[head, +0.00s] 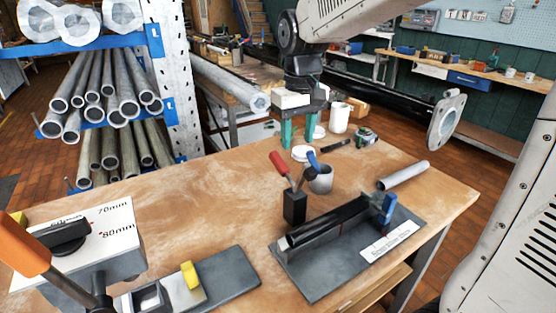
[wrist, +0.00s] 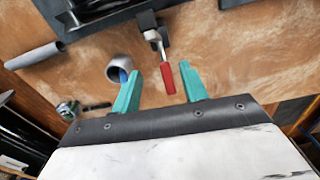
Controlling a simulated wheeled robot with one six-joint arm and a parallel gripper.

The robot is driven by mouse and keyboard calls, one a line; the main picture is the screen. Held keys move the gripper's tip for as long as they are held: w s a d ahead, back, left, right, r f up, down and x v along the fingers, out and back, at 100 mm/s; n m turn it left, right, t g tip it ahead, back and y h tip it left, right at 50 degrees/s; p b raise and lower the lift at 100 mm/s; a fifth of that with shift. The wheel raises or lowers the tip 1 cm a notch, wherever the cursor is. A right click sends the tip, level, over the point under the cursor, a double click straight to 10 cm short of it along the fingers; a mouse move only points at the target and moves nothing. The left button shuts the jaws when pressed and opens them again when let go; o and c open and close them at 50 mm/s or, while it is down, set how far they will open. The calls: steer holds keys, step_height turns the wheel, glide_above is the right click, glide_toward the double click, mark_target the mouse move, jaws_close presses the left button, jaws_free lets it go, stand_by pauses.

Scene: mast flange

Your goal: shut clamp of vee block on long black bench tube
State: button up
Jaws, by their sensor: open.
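The vee block (head: 330,222) is a long dark trough on a grey base plate with a white label, at the bench's right. I cannot tell whether a tube lies in it. Its clamp has a red handle (head: 279,164) that stands up, tilted, over a black post; the handle also shows in the wrist view (wrist: 170,78). A long black tube (head: 385,93) with a grey flange on its end lies behind the bench. My gripper (head: 298,130) is open and empty, its teal fingers behind the clamp. In the wrist view the red handle appears between the fingertips (wrist: 161,92), with contact unclear.
A grey cup (head: 320,180) with a blue-handled tool stands close behind the clamp. A blue upright part (head: 388,208) is at the vee block's right end. A short grey tube (head: 403,175) lies behind. An orange-handled fixture (head: 25,243) stands at front left. The bench's left middle is clear.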

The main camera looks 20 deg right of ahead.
glide_above(279, 159)
step_height(279, 159, down, 4)
steer(key=shift+s+r+n, duration=0.15)
steer(key=shift+n, duration=0.15)
steer(key=shift+f, duration=0.3)
step_height(279, 159, down, 7)
steer(key=shift+f, duration=0.1)
jaws_close()
